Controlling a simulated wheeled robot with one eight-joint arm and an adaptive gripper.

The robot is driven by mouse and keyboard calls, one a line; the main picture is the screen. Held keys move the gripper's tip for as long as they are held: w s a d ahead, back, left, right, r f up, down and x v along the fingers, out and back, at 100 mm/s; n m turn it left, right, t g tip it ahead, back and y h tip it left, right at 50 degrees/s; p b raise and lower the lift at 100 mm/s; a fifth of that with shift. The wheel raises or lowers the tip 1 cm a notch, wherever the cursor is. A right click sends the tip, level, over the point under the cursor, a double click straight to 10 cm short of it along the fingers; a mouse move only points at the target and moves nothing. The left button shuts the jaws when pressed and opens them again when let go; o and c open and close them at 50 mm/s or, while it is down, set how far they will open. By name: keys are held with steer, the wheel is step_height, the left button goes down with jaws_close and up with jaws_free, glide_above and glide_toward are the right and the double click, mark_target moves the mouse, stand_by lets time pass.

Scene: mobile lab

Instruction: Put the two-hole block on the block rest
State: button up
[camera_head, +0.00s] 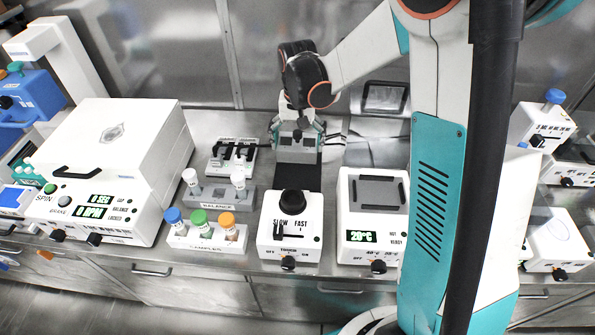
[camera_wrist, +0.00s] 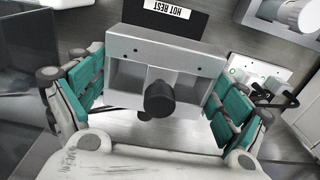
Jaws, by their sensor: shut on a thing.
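The two-hole block (camera_wrist: 165,57) is a grey metal block with two square openings and a black knob (camera_wrist: 160,98) between them. My gripper (camera_wrist: 157,100) is shut on it, with teal finger pads at its left and right sides. In the head view my gripper (camera_head: 298,137) is at the back of the bench, over the far end of a black plate (camera_head: 298,176). The black plate, labelled HOT REST, shows past the block in the wrist view (camera_wrist: 140,12). I cannot tell whether the block touches the plate.
A vortex mixer (camera_head: 290,238) stands in front of the plate, and a heater showing 20°C (camera_head: 371,222) to its right. A balance rack (camera_head: 213,194), a samples rack (camera_head: 206,237) and a plug strip (camera_head: 232,158) are left. A large centrifuge (camera_head: 125,145) is further left.

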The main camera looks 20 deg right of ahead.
step_height(320, 180, down, 10)
steer(key=b, duration=0.3)
steer(key=shift+f, duration=0.25)
steer(key=shift+f, duration=0.1)
steer(key=o, duration=1.3)
step_height(320, 180, up, 12)
steer(key=p, duration=0.4)
steer(key=shift+s+r, duration=0.15)
steer(key=shift+r, duration=0.1)
steer(key=s+r+n+t, duration=0.2)
steer(key=s+r+t, duration=0.1)
steer(key=s+r, duration=0.7)
steer(key=shift+s+r+n+t, duration=0.5)
steer(key=shift+s+t, duration=0.2)
steer(key=shift+s, duration=1.35)
steer(key=shift+s+r+n+t, duration=0.35)
steer(key=shift+s+r+t, duration=0.3)
steer(key=shift+s, duration=1.4)
steer(key=shift+s+r+n+t, duration=0.45)
steer(key=shift+s+t, duration=0.3)
steer(key=shift+s, duration=1.3)
